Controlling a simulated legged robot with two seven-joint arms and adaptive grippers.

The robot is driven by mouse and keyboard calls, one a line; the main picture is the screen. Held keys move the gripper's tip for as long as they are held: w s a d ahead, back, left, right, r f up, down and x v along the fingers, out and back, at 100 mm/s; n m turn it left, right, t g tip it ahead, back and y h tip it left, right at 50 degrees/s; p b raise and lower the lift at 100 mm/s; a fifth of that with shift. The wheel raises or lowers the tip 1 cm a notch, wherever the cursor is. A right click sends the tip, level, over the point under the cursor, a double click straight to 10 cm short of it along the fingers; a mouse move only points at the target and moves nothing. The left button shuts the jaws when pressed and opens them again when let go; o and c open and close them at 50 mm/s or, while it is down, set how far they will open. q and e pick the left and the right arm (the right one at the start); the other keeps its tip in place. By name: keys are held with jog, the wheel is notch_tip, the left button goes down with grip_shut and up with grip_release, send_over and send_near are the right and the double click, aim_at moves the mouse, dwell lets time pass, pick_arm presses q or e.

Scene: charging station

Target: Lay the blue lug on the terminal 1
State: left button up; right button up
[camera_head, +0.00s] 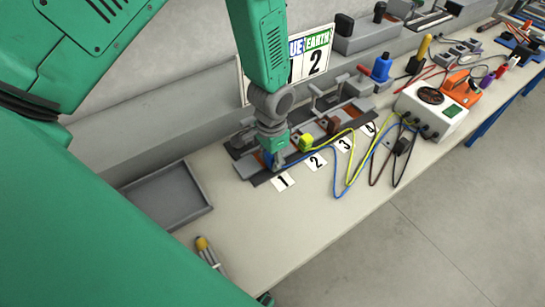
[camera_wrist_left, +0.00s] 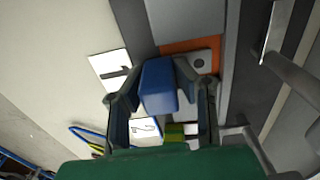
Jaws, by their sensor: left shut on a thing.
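My left gripper (camera_head: 273,160) points down over the near end of the terminal row, by the card "1" (camera_head: 282,181). In the left wrist view its fingers (camera_wrist_left: 158,82) are closed around the blue lug (camera_wrist_left: 158,88). In the head view only a bit of the lug (camera_head: 268,159) shows beside the fingers, with the blue wire (camera_head: 312,153) leading off right. Terminal 1 (camera_wrist_left: 202,48) is an orange plate with a round bolt or hole, just beyond the lug. The fingers hide most of terminal 1 in the head view; I cannot tell whether the lug touches it.
A yellow-green lug (camera_head: 306,142) sits by the card "2" (camera_head: 315,162), and a brown one (camera_head: 333,126) is farther along. Loose wires run to a white tester (camera_head: 432,108).

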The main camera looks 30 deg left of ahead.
pick_arm(q)
jog(key=o, duration=1.1)
notch_tip(320, 180, up, 12)
jog(key=shift+f, duration=0.1)
